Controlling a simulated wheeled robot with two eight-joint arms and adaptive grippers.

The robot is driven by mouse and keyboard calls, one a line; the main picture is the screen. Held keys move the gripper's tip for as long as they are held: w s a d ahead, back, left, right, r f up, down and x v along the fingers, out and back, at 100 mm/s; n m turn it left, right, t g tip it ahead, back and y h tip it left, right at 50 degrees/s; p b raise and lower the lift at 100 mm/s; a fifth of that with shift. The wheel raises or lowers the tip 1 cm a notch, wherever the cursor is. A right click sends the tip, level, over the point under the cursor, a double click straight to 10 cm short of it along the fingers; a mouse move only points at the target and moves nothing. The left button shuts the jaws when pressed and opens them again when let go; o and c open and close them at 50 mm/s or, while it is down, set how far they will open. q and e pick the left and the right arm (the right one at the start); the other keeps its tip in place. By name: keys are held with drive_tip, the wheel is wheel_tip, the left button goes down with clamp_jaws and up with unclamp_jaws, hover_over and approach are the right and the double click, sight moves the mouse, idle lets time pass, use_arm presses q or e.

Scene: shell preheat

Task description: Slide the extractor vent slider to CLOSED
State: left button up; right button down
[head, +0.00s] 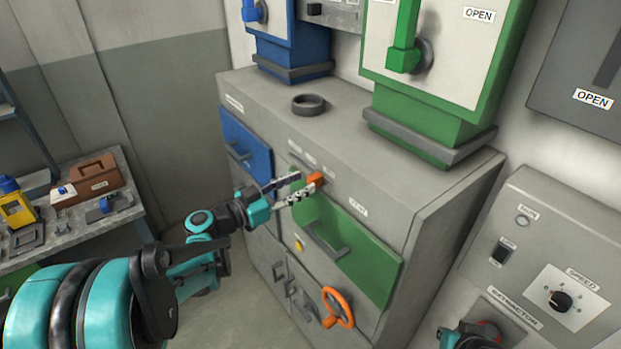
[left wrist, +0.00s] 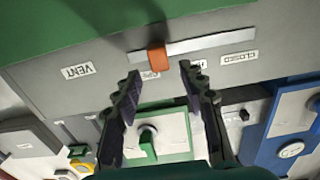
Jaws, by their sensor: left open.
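The orange slider knob (head: 316,179) sits on the cabinet's upper front edge. In the left wrist view the knob (left wrist: 157,58) is on a pale horizontal track (left wrist: 205,44), near the end on the VENT label's side (left wrist: 77,71). The CLOSED label (left wrist: 239,57) is by the track's other end. A small label between them is partly hidden by a finger. My left gripper (head: 291,190) is open and empty. Its fingertips (left wrist: 160,78) are on either side of the knob's line, just short of it, with no clear contact. My right gripper's fingers do not show.
Below the slider are a green drawer front (head: 345,248), a blue drawer front (head: 244,150) and an orange handwheel (head: 338,307). A dark ring (head: 308,104) lies on the cabinet top. A workbench (head: 20,262) with tools stands left. A control box (head: 540,262) stands right.

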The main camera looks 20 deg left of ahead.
sight(310, 179)
use_arm(q)
drive_tip(key=x, duration=0.2)
drive_tip(key=shift+w+d, duration=0.2)
drive_tip(key=shift+w, duration=0.1)
drive_tip(key=shift+w+d, duration=0.25)
drive_tip(key=shift+w, duration=0.05)
clamp_jaws()
drive_tip(key=w+a, duration=0.2)
drive_tip(key=a, duration=0.1)
drive_tip(key=w+a, duration=0.3)
drive_tip(key=w+a+b, duration=0.1)
drive_tip(key=w+a, duration=0.1)
drive_tip(key=a, duration=0.1)
drive_tip(key=shift+w+a, duration=0.3)
drive_tip(key=shift+a, duration=0.1)
drive_tip(key=shift+a+r, duration=0.1)
drive_tip(key=shift+c, duration=1)
unclamp_jaws()
drive_tip(key=shift+o, duration=1)
drive_tip(key=shift+w+a, duration=0.1)
drive_tip(key=shift+w, duration=0.05)
